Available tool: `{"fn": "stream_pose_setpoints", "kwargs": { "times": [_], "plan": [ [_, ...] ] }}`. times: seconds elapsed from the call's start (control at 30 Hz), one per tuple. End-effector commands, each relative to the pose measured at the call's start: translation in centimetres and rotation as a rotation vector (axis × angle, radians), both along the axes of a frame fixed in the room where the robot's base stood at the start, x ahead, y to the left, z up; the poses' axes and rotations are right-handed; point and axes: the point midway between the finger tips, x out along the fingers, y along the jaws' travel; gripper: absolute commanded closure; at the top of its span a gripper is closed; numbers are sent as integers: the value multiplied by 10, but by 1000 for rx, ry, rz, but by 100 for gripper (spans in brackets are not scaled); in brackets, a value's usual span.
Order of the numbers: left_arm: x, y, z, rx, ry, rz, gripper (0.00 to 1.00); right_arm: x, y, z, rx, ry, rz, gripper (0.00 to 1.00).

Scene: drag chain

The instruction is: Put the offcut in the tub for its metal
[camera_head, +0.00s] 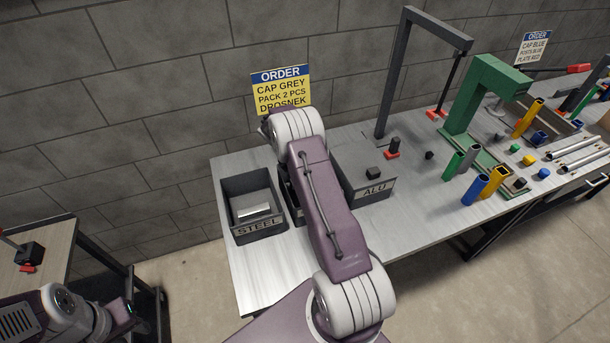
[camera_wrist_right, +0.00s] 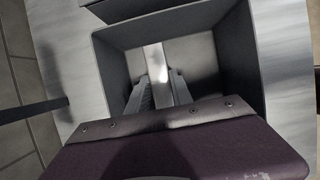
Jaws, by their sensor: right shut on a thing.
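My right gripper (camera_wrist_right: 160,92) is shut on a pale metal offcut (camera_wrist_right: 155,58), a bar between its two fingers, over or inside an open grey tub (camera_wrist_right: 228,22) in the right wrist view. I cannot tell whether the bar touches the floor. In the head view my right arm hides this gripper. The steel tub (camera_head: 255,231) is open at the left, with a bright metal piece (camera_head: 254,211) inside. The alu tub (camera_head: 362,155) looks covered, with a black knob (camera_head: 373,173) on top. A dark container (camera_head: 290,200) between them is mostly hidden. My left gripper (camera_head: 122,310) is low at the left, its jaws unclear.
A grey frame (camera_head: 384,85) and a green press (camera_head: 465,105) stand to the right, with coloured tubes (camera_head: 476,188) in front. An order sign (camera_head: 281,88) is behind the tubs. The bench front (camera_head: 262,275) is bare. A side table (camera_head: 45,250) stands at the left.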

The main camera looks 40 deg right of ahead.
Motion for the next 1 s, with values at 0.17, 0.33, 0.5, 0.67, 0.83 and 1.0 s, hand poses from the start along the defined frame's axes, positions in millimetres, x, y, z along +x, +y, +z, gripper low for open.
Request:
{"fn": "stream_pose_setpoints", "kwargs": {
  "times": [0.17, 0.33, 0.5, 0.67, 0.83, 1.0],
  "plan": [
    [0, 0, -3, 0, 0, 0, 64, 0, 0, -7, 0, 0, 1, 100],
    [0, 0, -4, 0, 0, 0, 64, 0, 0, -11, -1, 1, 1, 100],
    [0, 0, -4, 0, 0, 0, 64, 0, 0, -10, 0, 0, 1, 51],
    [0, 0, -4, 0, 0, 0, 64, 0, 0, -10, 0, 0, 1, 51],
    [0, 0, -1, 0, 0, 0, 64, 0, 0, -5, 0, -1, 0, 51],
    [0, 0, -3, 0, 0, 0, 64, 4, 9, 25, -3, -5, 2, 51]
  ]
}}
